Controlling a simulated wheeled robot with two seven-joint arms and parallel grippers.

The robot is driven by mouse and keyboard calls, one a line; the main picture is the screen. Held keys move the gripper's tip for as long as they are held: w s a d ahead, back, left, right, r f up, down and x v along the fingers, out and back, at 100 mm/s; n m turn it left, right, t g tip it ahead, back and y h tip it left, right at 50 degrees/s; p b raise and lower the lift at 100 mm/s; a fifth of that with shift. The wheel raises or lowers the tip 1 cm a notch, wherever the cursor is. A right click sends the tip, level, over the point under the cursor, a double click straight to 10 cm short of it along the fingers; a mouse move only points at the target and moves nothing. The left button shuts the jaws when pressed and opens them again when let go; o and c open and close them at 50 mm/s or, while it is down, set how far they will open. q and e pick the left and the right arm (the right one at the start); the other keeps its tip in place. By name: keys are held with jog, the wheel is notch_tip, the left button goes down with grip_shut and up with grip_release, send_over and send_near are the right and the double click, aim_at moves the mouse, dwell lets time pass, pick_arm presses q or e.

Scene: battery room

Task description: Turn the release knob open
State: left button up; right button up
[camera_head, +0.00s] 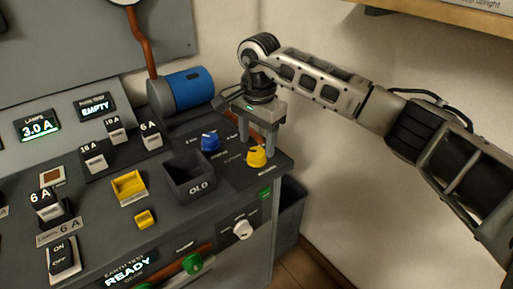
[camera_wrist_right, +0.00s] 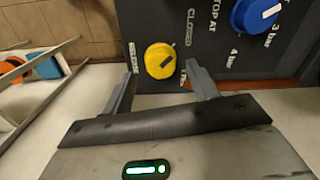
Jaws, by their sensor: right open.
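The yellow release knob (camera_head: 256,157) sits on the dark panel top near its right front corner. It also shows in the right wrist view (camera_wrist_right: 159,60), with a pale pointer mark on its face and the word CLOSED on the panel beside it. My right gripper (camera_head: 257,146) is open and points down over the knob. In the wrist view the fingers of the right gripper (camera_wrist_right: 161,72) lie on either side of the knob, with gaps showing; I see no contact. My left gripper is not in view.
A blue knob (camera_head: 210,141) stands left of the yellow one. An open bin marked OLD (camera_head: 191,176) and a blue cylinder (camera_head: 188,88) are nearby. A pale wall (camera_head: 330,170) bounds the right side. A display reads READY (camera_head: 129,272) on the front.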

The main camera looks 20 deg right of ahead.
aim_at(256, 151)
jog(key=shift+f, duration=1.75)
jog(key=c, duration=1)
